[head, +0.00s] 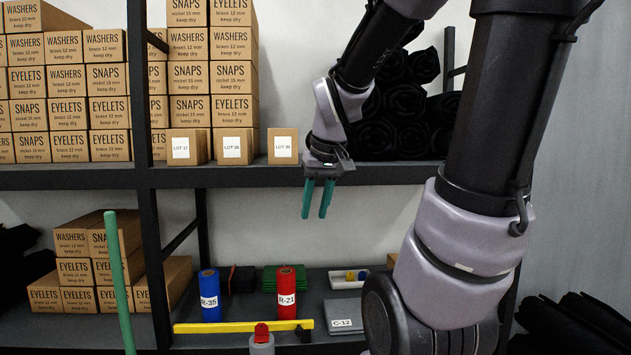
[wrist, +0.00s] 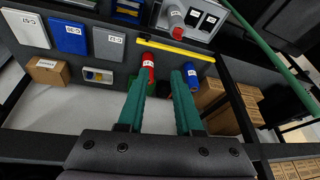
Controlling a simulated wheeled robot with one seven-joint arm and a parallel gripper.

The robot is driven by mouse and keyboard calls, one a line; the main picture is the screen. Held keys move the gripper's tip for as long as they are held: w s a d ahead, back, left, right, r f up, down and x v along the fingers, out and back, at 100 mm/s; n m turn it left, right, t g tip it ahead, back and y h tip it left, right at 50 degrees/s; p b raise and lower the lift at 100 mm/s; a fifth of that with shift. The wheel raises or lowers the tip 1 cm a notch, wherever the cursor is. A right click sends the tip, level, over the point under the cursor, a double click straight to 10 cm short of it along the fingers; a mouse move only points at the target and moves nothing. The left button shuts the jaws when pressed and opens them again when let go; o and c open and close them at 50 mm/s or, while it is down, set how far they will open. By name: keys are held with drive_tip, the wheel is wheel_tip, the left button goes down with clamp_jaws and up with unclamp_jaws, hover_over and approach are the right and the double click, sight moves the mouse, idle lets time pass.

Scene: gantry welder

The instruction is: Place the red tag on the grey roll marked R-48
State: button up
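No R-48 mark is readable on the roll.
A yellow bar (head: 243,326) runs in front of a blue roll marked R-35 (head: 210,299) and a red roll marked R-21 (head: 286,295). A grey case marked C-12 (head: 344,321) lies to the right. The upper shelf edge (head: 230,177) and a green pole (head: 120,285) are obstacles.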

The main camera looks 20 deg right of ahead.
drive_tip(key=s+a+r+m+t+y, duration=0.1)
drive_tip(key=s+a+r+m+t, duration=0.1)
drive_tip(key=s+r, duration=0.4)
drive_tip(key=shift+a+r+m+t+y, duration=0.3)
drive_tip(key=shift+m+y, duration=0.1)
drive_tip(key=shift+m, duration=0.1)
drive_tip(key=shift+d, duration=0.1)
